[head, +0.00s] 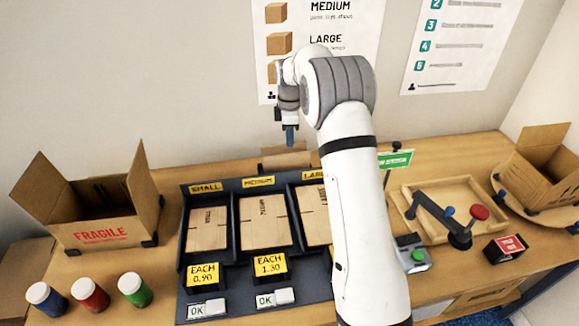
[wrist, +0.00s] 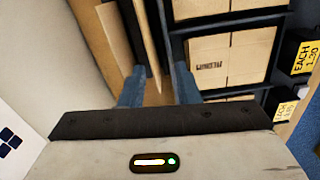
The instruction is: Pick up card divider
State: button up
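A thin tan card panel (wrist: 149,42), which looks like the card divider, stands almost edge-on in the wrist view. In the head view, tan card (head: 287,159) shows behind the black carton tray; I cannot tell there which piece is the divider. My gripper (head: 290,136) is above that card with its fingers pointing down. In the wrist view its two blue fingers (wrist: 158,88) are apart, with the panel's near end in line with the gap between them. Nothing is seen gripped. The panel's lower part is hidden.
The black tray (head: 230,276) holds flat cartons beside the panel. Another brown board (wrist: 100,30) stands left of the panel in the wrist view. An open FRAGILE box (head: 105,232) and several coloured jars (head: 90,295) are at left. A green sign (head: 396,160) stands at right.

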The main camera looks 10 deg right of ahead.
aim_at(287, 156)
jog(key=w+f, duration=0.1)
jog(key=w+f+n, duration=0.1)
jog(key=f, duration=0.1)
jog(key=shift+w, duration=0.1)
jog(key=f, duration=0.2)
jog(key=f+p, duration=0.1)
jog(key=f, duration=0.2)
jog(key=f+p, duration=0.1)
jog(key=f, duration=0.1)
jog(key=shift+a+f, duration=0.2)
jog(key=shift+a, duration=0.1)
jog(key=shift+c, duration=0.6)
grip_shut()
